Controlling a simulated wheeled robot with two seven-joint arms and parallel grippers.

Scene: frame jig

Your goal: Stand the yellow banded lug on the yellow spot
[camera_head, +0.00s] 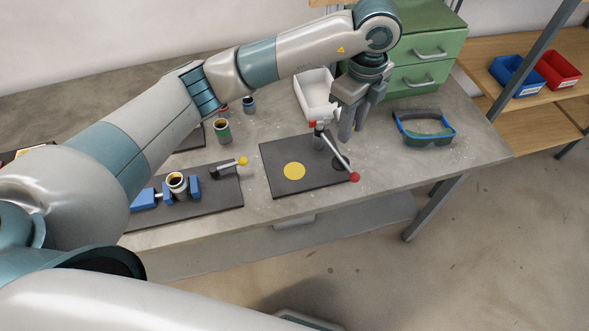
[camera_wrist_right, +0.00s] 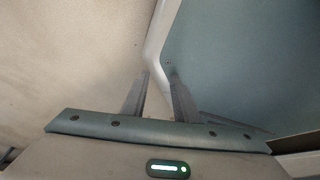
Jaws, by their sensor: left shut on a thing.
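The yellow spot (camera_head: 294,171) is a bare round mark on the dark plate (camera_head: 300,186). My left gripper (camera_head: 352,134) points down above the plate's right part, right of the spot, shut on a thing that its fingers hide. I cannot make out the yellow banded lug for certain.
A metal lever with a red ball (camera_head: 354,177) crosses the plate beside the spot. Green-banded (camera_head: 222,132) and blue-banded (camera_head: 248,105) cylinders stand farther back. A white bin (camera_head: 314,96), green drawers (camera_head: 428,50) and goggles (camera_head: 425,132) surround the left gripper.

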